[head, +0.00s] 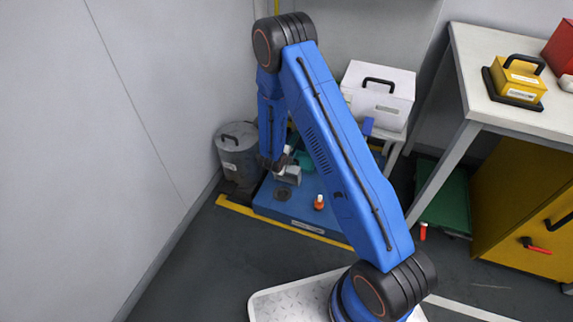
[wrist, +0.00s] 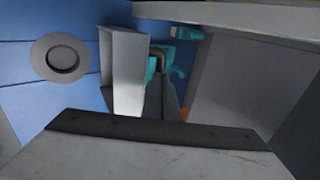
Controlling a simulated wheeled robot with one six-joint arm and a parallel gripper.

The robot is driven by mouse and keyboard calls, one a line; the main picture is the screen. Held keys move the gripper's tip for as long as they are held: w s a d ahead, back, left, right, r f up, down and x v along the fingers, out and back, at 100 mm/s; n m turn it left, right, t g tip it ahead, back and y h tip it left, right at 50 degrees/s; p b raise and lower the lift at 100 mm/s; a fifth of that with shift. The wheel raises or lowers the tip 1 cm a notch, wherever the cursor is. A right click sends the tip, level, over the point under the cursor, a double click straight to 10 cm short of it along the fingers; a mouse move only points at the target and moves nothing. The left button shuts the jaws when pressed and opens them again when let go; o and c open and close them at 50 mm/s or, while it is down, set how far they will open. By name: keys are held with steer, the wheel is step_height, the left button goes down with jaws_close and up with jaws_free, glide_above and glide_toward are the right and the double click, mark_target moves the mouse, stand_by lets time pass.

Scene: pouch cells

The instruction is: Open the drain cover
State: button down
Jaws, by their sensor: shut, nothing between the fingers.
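The likely drain cover is a round grey disc with a darker centre (head: 283,193), set flat in the blue platform (head: 262,203). In the wrist view the disc (wrist: 62,58) lies at the upper left, with a raised-looking ring around a grey centre. I cannot tell whether it is loose. My gripper (head: 282,167) is shut and empty, beyond and just above the disc in the head view, apart from it. A light grey block-like part (wrist: 122,75) stands right of the disc in the wrist view. The arm hides part of the platform.
A grey lidded bin (head: 238,153) stands left of the platform by the wall. An orange-and-white item (head: 319,202) stands on the platform. Teal fittings (wrist: 180,52) lie beyond. A white box (head: 378,92) and a table (head: 480,60) are to the right. Floor in front is clear.

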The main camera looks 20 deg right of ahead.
steer(key=w+d+g, duration=0.1)
steer(key=w+d+y, duration=0.1)
steer(key=shift+w+f+g, duration=0.35)
steer(key=shift+g, duration=0.05)
steer(key=shift+w+d+f, duration=0.4)
steer(key=shift+w+d, duration=0.1)
steer(key=shift+w, duration=0.15)
steer(key=shift+r, duration=0.1)
